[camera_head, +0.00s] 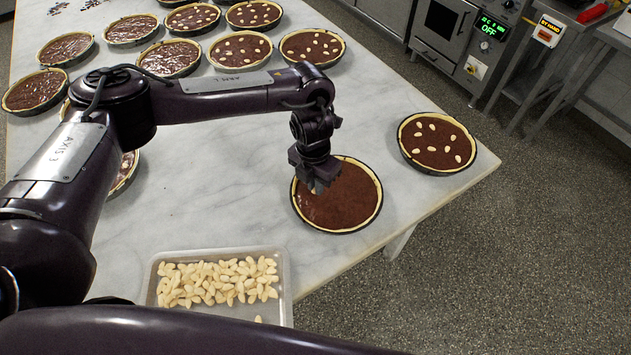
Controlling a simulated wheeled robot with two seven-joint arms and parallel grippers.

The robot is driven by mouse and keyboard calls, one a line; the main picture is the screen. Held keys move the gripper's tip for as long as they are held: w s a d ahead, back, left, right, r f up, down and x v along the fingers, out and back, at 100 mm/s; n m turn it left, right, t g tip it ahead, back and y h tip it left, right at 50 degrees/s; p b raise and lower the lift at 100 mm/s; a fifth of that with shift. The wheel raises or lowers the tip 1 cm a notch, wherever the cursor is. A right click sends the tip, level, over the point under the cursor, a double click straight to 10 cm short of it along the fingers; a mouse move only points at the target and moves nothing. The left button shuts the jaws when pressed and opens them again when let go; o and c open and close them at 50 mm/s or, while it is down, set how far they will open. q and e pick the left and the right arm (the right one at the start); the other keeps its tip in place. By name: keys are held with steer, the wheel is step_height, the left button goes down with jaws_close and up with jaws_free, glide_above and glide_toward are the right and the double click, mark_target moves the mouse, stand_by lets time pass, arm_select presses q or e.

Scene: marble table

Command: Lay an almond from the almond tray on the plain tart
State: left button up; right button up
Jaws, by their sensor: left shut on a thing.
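The plain tart (352,205) lies on the marble table near its right edge, with a smooth brown filling and no almonds seen on it. My left gripper (318,187) is over the tart's left part, pointing down, and is shut. What it holds is hidden behind its dark fingers; I cannot tell its gap above the filling. My right gripper is not in view.
An almond-topped tart (437,142) sits at the table's right corner. Several more tarts, some with almonds, crowd the far left of the marble table (200,215). My left arm crosses above the table and hides part of a tart at left. An oven (446,35) stands beyond the floor.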

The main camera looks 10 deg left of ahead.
arm_select(q)
steer(key=shift+f+b, duration=0.7)
steer(key=shift+f, duration=0.05)
stand_by(0.4)
steer(key=o, duration=0.7)
steer(key=shift+o, duration=0.2)
steer(key=shift+r+p, duration=2.05)
steer(key=shift+r, duration=1)
